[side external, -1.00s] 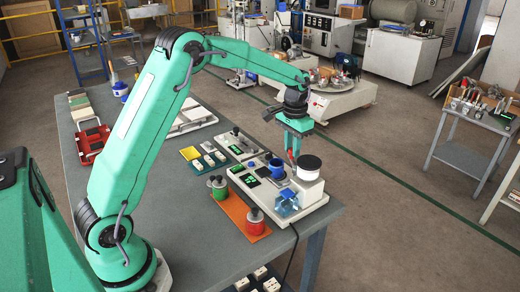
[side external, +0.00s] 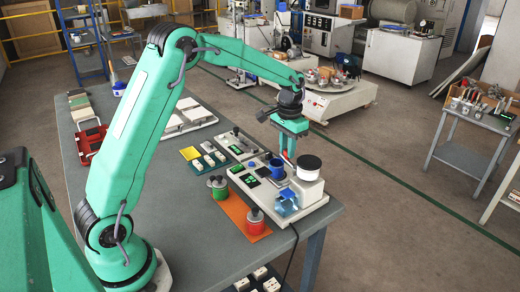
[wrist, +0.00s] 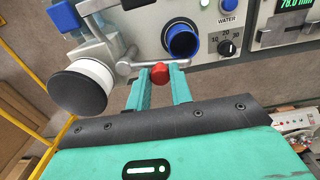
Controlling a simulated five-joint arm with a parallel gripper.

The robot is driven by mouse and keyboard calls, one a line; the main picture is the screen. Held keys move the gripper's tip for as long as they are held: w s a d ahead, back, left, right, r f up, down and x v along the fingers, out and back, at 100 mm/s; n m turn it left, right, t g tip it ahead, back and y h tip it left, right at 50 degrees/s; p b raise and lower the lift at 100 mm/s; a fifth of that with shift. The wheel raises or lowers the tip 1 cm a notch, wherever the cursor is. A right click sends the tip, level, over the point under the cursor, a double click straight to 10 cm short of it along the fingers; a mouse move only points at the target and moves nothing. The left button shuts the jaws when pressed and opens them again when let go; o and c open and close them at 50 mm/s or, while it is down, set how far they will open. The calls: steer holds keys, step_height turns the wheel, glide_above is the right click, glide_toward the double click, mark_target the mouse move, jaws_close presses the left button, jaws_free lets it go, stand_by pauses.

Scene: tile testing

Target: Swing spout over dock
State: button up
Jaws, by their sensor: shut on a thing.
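My gripper (wrist: 160,77) is shut on a red knob (wrist: 160,71) that sits between its two teal fingertips in the wrist view. A thin metal spout (wrist: 125,68) runs sideways at the knob, its right end close below a blue cup-like dock (wrist: 183,42). I cannot tell whether the spout end is directly over the opening. In the side view my gripper (side external: 287,152) points down above the test machine (side external: 300,212), between the blue dock (side external: 277,168) and a white cylinder with a black top (side external: 308,168). My fingers hide part of the knob and spout there.
An orange mat (side external: 236,213) holds a green pot (side external: 218,188) and a red pot (side external: 255,222) left of the machine. A red rack (side external: 91,140) stands farther left.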

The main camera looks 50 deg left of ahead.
steer(key=shift+s+a, duration=0.1)
steer(key=shift+s, duration=0.4)
steer(key=o, duration=0.8)
steer(key=shift+o, duration=0.2)
steer(key=shift+r, duration=0.2)
steer(key=shift+r, duration=2.8)
steer(key=shift+r, duration=0.1)
